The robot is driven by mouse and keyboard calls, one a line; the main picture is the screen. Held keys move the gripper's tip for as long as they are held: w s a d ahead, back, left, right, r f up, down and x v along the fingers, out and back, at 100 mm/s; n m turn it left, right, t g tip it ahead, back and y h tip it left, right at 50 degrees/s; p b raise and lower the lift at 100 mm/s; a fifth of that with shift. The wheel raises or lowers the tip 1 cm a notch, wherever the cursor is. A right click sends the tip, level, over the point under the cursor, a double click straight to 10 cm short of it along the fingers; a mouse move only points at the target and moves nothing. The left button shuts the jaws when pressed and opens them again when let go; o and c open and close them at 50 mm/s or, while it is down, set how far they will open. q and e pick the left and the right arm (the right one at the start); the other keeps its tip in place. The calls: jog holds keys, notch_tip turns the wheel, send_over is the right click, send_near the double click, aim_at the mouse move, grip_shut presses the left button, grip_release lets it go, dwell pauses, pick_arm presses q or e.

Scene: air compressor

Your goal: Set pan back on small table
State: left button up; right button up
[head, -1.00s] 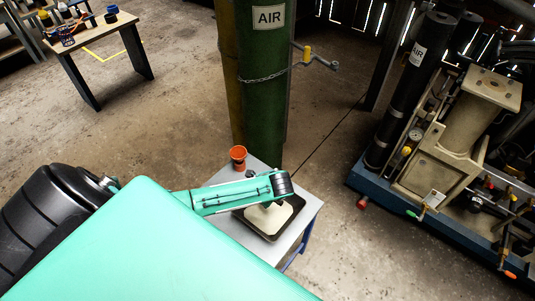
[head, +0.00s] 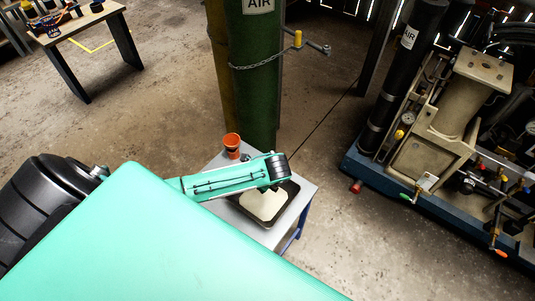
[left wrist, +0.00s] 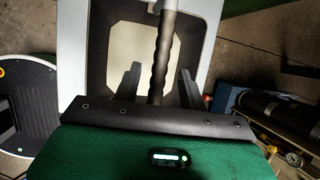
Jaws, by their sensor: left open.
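The pan is a dark, shallow, rectangular tray with a pale inside (head: 264,204). It lies on the small grey table (head: 305,196), partly hidden by my left arm in the head view. In the left wrist view, the pan (left wrist: 96,75) is below my gripper, and a black ribbed handle (left wrist: 160,50) stands out between the fingers. My left gripper (left wrist: 159,71) is open, with one finger on each side of the handle and visible gaps. In the head view my left gripper's fingers are hidden behind the arm. My right gripper is in neither view.
An orange cup (head: 232,146) stands at the table's back corner. A green AIR cylinder (head: 252,90) rises just behind the table. The compressor on its blue base (head: 420,205) is to the right, with bare floor between. A workbench (head: 85,25) stands far left.

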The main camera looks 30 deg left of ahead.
pick_arm(q)
jog(key=v, duration=0.8)
jog(key=shift+r+b, duration=0.25)
jog(key=shift+b, duration=0.1)
